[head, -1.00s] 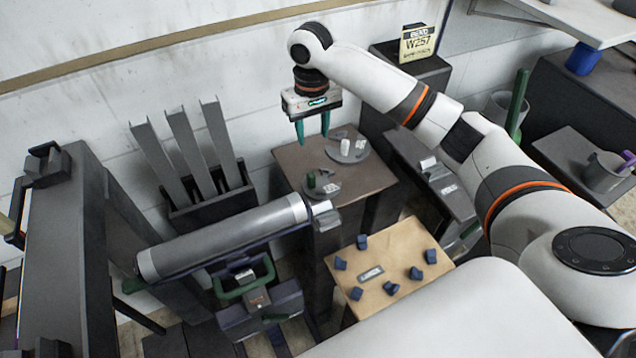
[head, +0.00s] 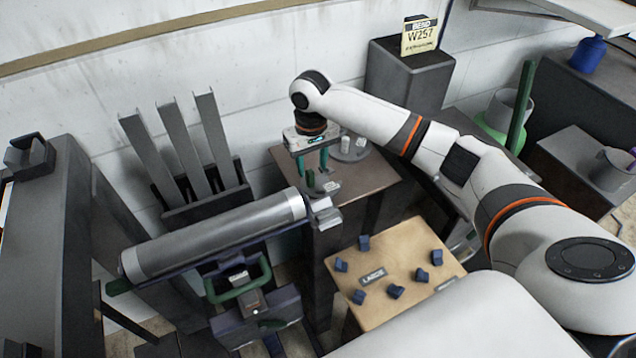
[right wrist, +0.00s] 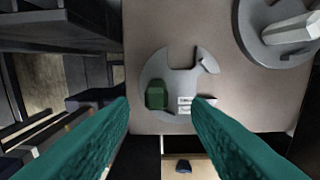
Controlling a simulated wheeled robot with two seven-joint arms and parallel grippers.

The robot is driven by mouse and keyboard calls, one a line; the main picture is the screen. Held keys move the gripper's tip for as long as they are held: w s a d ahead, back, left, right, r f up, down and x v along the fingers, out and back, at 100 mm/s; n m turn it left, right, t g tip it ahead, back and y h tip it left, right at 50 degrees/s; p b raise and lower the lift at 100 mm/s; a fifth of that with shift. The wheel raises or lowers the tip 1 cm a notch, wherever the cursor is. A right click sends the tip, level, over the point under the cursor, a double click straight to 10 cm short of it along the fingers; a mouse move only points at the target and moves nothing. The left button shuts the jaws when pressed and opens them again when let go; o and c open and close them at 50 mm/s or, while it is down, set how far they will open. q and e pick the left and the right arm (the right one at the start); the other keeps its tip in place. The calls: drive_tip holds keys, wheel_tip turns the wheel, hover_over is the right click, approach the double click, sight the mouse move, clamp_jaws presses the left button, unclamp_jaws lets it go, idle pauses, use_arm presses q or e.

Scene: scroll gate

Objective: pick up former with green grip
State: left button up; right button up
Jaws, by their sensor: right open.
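The former (head: 327,187) is a flat grey notched disc with a short upright green grip, lying near the front edge of the brown table. In the right wrist view the former (right wrist: 180,62) shows its green grip (right wrist: 156,94) at its lower left and a pale label beside it. My right gripper (head: 313,172) is open, pointing down, with its teal fingers just above the former. In the right wrist view the fingers (right wrist: 160,102) stand on either side of the green grip, with nothing held. My left gripper is out of view.
A second grey disc (head: 352,152) with a white grip lies behind on the brown table (head: 372,180). A wooden board (head: 425,245) with several blue blocks is in front.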

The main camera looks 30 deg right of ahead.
sight(310, 171)
wheel_tip(310, 171, down, 5)
drive_tip(key=shift+w+a+f, duration=0.15)
clamp_jaws()
idle(0.4)
